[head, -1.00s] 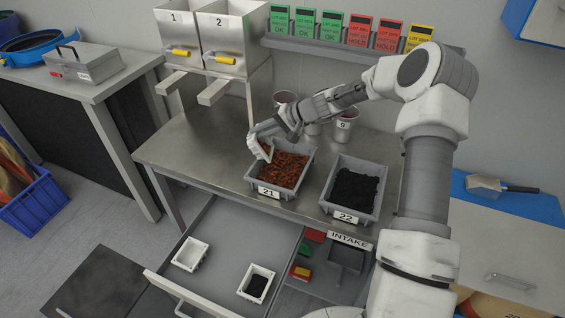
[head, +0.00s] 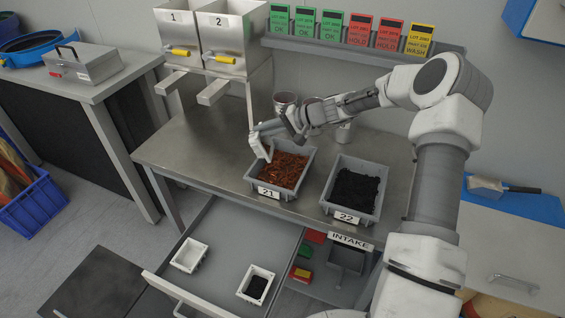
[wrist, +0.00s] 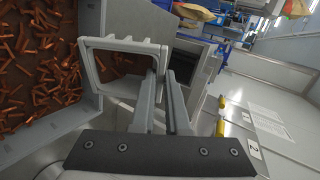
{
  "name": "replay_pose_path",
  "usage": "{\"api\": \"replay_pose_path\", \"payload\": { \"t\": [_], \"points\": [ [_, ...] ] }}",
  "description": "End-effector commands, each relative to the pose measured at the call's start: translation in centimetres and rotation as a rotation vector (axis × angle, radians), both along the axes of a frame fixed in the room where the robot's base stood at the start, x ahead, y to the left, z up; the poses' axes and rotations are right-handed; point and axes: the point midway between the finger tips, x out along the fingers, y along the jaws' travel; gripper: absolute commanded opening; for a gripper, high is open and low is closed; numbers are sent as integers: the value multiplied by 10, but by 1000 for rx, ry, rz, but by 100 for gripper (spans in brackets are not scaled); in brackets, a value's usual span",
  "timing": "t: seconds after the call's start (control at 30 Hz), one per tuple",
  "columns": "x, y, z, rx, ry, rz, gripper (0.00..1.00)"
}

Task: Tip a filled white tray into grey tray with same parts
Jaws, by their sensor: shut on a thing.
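My gripper (head: 259,132) is shut on a small white tray (head: 261,148) and holds it steeply tilted at the left edge of grey tray 21 (head: 282,196). Tray 21 holds many orange-brown parts (head: 288,169). In the wrist view the fingers (wrist: 167,88) pinch the white tray's wall (wrist: 125,46). Grey tray 22 (head: 349,214), to the right, holds black parts (head: 356,189).
The open drawer (head: 226,262) below holds a white tray that looks empty (head: 189,256) and a white tray with black parts (head: 256,286). Two metal hoppers (head: 211,40) stand behind on the left. Cups (head: 285,100) stand behind my arm. The table's left part is clear.

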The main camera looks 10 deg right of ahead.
Motion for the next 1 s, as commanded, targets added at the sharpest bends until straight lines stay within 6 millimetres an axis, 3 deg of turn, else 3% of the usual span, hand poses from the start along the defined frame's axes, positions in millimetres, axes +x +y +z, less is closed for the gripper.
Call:
{"api": "replay_pose_path", "payload": {
  "t": [1.0],
  "points": [
    [-5, -14, 2, 108, -36, 0, 0]
  ]
}}
